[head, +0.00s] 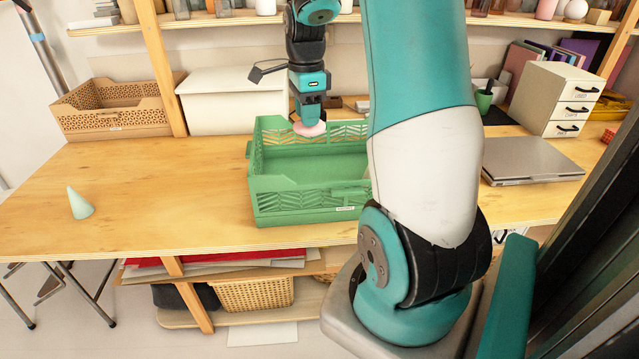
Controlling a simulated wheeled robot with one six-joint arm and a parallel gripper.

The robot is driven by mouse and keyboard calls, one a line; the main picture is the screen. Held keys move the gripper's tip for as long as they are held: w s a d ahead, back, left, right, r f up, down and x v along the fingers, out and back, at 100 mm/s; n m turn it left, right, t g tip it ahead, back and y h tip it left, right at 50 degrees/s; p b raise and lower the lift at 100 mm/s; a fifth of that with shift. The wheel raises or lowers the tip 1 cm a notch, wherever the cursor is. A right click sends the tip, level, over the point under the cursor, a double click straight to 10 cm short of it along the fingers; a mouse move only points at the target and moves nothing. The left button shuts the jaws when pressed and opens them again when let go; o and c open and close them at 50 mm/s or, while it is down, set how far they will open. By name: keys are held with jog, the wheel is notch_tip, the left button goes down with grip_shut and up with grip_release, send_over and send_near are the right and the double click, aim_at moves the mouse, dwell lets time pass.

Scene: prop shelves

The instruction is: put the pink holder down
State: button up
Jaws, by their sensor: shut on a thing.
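The pink holder (310,130) is a small, pale pink, rounded thing under my gripper (309,122). My gripper is shut on it, pointing down, and covers its upper part. Gripper and holder show over the back part of the green crate (300,207) on the wooden table. I cannot tell whether the holder is above the crate's rim or inside it. The part of the crate floor that I can see is empty. My arm hides the crate's right end.
A pale green cone (79,203) stands at the table's left. A tan crate (112,107) and a white box (232,100) stand at the back. A closed laptop (531,160) and a drawer unit (553,100) are at the right.

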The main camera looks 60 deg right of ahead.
aim_at(308, 134)
notch_tip(308, 134, down, 18)
jog(key=shift+r, duration=0.25)
jog(key=shift+f+b, duration=0.1)
jog(key=shift+b, duration=0.25)
jog(key=o, duration=1.1)
notch_tip(308, 134, up, 12)
jog(key=shift+r, duration=0.15)
jog(key=a+r+n+t+y, duration=0.1)
jog(key=a+r+n, duration=0.2)
jog(key=a+n, duration=0.45)
jog(key=a+r+n, duration=0.3)
jog(key=a+n, duration=0.2)
jog(key=a, duration=0.6)
jog(key=s+a+r+n+y, duration=0.1)
jog(key=s+a+n, duration=0.6)
jog(key=a+n, duration=0.3)
jog(key=s+a+r+n+g+y, duration=0.1)
jog(key=s+a+r+n+y, duration=0.1)
jog(key=s+a+n, duration=0.6)
jog(key=shift+s+a+r+n, duration=0.2)
jog(key=shift+s+a+n, duration=0.05)
jog(key=shift+a+n, duration=0.7)
